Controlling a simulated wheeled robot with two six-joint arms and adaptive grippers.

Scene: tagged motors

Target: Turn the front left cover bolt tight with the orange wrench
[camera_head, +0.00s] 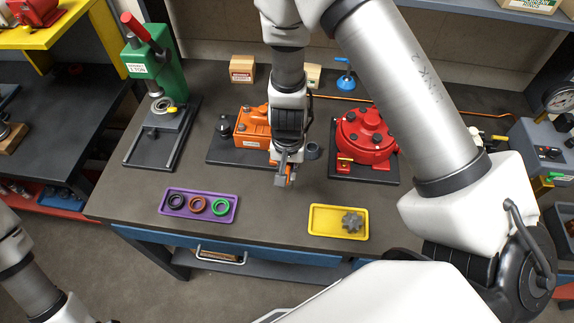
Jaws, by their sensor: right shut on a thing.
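My right gripper (286,180) points down above the bench, in front of the orange motor. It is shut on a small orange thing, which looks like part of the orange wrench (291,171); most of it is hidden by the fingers. A red round housing (366,137) with several dark bolts on its cover stands on a dark plate to the right of the gripper, apart from it. The orange motor (250,127) sits on another dark plate behind and left, partly hidden by my right arm. My left gripper is out of view; only its arm shows at lower left.
A purple tray (199,218) with three rings and a yellow tray (325,220) with a grey gear lie along the bench's front. A green press (154,65) stands at left, a grey device (541,150) at right. The bench between the trays is clear.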

